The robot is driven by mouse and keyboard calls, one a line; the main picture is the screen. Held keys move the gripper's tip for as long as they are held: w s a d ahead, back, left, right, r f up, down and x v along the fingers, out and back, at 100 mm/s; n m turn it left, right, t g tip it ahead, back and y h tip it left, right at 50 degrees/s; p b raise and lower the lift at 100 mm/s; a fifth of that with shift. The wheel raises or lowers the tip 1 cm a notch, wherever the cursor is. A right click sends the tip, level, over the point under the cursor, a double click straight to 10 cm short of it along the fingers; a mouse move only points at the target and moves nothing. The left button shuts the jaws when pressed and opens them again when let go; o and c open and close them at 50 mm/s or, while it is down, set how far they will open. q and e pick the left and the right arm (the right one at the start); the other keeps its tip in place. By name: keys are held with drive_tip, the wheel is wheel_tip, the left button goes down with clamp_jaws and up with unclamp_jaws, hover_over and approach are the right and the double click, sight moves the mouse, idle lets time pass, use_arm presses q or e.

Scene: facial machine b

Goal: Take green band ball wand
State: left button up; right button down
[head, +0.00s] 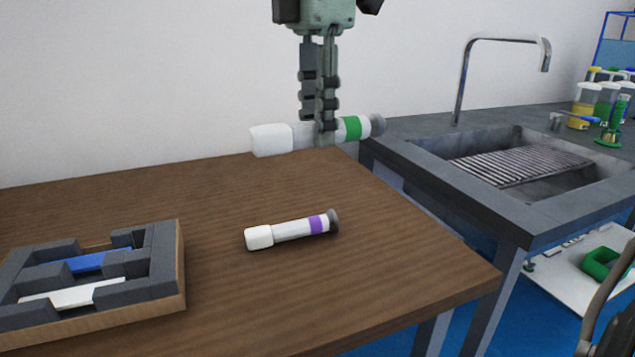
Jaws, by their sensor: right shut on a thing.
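The green band ball wand (353,128) is a white cylinder with a green band and a dark grey ball end at the right. My right gripper (325,135) comes down from the top of the head view and is shut around the wand's middle. It holds the wand nearly level in the air above the far part of the table, clear of its top. The fingers hide part of the wand's middle. My left gripper is not in view.
A similar wand with a purple band (316,224) lies on the wooden table (400,270). A tray with dark foam slots (165,265) stands at the left, holding blue and white pieces. A sink (530,165) with a tall faucet (462,85) and several bottles stand at the right.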

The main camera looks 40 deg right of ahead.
wheel_tip(320, 180, up, 6)
drive_tip(key=shift+r+p, duration=1.8)
drive_tip(key=shift+p, duration=0.05)
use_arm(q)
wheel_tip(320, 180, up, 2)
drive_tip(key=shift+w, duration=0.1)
